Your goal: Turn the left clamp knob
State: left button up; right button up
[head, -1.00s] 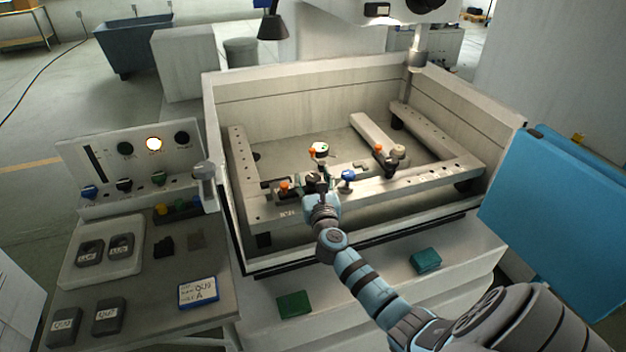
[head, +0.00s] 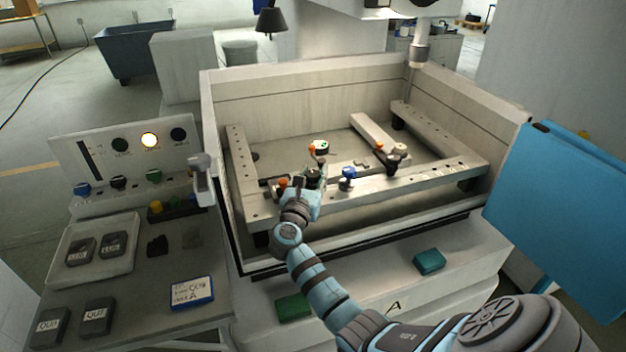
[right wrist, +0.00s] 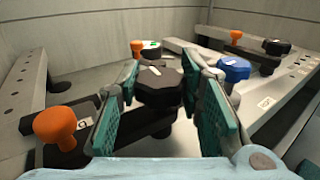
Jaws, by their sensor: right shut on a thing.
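The left clamp knob is a dark, many-sided knob (right wrist: 160,88) with a pale mark on top, in the middle of the right wrist view. My right gripper (right wrist: 158,100) has its teal-padded fingers on either side of it and is shut on it. In the head view my right gripper (head: 312,184) is at the front rail of the machine frame and largely hides the knob. An orange-topped peg (right wrist: 55,124) stands left of the knob in the right wrist view. My left gripper is not in view.
A blue knob (head: 348,173) is close to the right of my gripper. Another dark knob (right wrist: 275,47) with an orange peg (right wrist: 236,37) is farther right. Tank walls (head: 300,95) enclose the frame. A control panel (head: 125,150) with a lit lamp stands left.

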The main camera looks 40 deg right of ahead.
jog(key=o, duration=1.2)
jog(key=shift+c, duration=0.2)
jog(key=shift+a, duration=0.1)
jog(key=v, duration=1.2)
